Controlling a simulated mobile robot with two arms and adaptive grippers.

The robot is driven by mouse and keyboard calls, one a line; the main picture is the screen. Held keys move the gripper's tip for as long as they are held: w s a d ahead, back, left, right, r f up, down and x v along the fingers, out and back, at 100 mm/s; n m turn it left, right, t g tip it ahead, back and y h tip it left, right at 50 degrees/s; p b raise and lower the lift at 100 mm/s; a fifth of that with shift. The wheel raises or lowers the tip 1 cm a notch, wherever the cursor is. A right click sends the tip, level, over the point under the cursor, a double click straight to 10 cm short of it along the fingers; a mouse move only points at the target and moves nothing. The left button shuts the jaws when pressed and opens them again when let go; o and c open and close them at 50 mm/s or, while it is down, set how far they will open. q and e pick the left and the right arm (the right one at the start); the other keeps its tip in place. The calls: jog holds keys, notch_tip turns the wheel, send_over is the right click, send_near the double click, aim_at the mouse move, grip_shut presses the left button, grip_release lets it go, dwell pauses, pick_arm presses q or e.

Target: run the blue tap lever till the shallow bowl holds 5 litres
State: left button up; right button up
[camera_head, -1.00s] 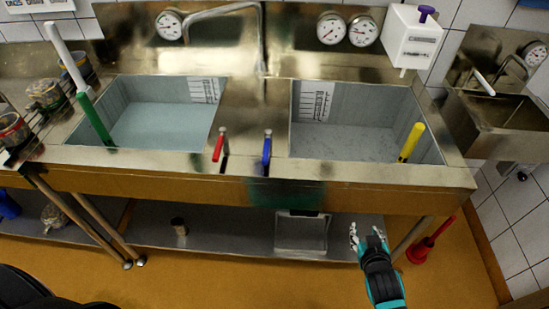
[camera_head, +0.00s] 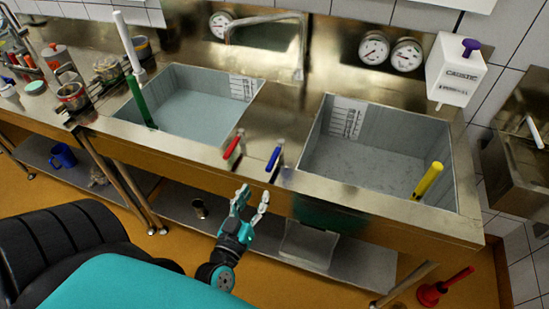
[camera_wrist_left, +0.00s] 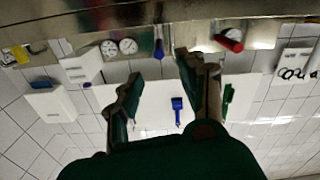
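The blue tap lever (camera_head: 274,158) stands on the sink's front ledge, right of the red lever (camera_head: 234,146). My left gripper (camera_head: 252,200) is open and empty in front of the ledge, just below the levers, apart from both. In the left wrist view, the blue lever (camera_wrist_left: 158,43) shows beyond the gap between the open fingers (camera_wrist_left: 160,85). The left basin (camera_head: 195,112) has a pale blue, smooth bottom. The right basin (camera_head: 365,165) has a grey bottom. Each has a scale card on its back wall. I cannot tell which is the shallow bowl. My right gripper is not in view.
A green plug (camera_head: 140,103) stands in the left basin and a yellow plug (camera_head: 428,180) in the right. A spout (camera_head: 265,18) rises behind. A caustic dispenser (camera_head: 455,70) hangs at right.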

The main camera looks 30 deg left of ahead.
pick_arm(q)
jog(key=p, duration=0.2)
send_near(279, 147)
jog(key=x, duration=0.2)
jog(key=f+x, duration=0.1)
jog(key=x, duration=0.2)
jog(key=shift+w+a, duration=0.1)
jog(key=shift+a, duration=0.1)
jog(key=shift+c, duration=0.5)
grip_shut()
